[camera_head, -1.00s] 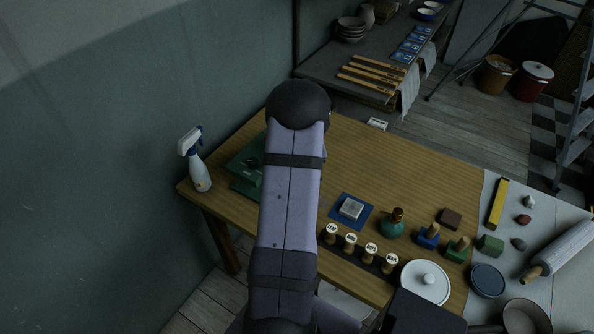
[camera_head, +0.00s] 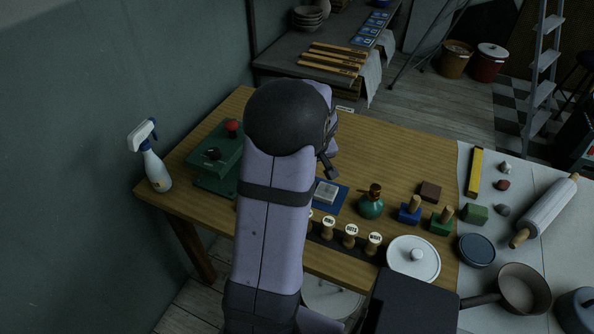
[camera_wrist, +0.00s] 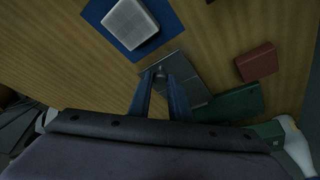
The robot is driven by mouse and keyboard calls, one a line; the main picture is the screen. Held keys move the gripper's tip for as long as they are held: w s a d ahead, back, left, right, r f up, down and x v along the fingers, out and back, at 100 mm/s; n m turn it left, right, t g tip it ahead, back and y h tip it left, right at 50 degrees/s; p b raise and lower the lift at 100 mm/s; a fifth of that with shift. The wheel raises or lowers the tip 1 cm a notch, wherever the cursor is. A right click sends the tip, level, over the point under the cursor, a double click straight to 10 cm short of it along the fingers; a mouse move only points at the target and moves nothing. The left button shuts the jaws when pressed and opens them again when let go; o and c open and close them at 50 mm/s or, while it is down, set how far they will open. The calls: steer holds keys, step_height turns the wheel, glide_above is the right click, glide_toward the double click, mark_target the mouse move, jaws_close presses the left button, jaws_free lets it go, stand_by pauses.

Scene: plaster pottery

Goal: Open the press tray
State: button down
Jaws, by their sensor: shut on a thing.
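The green press (camera_head: 217,155) stands at the left of the wooden table in the head view, with a red knob on top; the arm covers its right side. In the wrist view, part of its green body (camera_wrist: 230,106) shows. A grey metal press tray (camera_wrist: 196,82) sticks out from it over the table. My gripper (camera_wrist: 161,80) is shut on the small handle (camera_wrist: 159,74) at the tray's outer end. In the head view my arm hides the tray and its handle.
A white block on a blue pad (camera_wrist: 133,25) lies close to the tray's outer end. A reddish-brown block (camera_wrist: 257,62) lies beside the tray. A spray bottle (camera_head: 151,160) stands left of the press. Stamps (camera_head: 350,237) and a green bottle (camera_head: 371,203) are to the right.

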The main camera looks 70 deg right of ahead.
steer(key=c, duration=1.6)
jaws_free()
steer(key=shift+c, duration=0.2)
steer(key=v, duration=0.7)
steer(key=shift+r, duration=0.2)
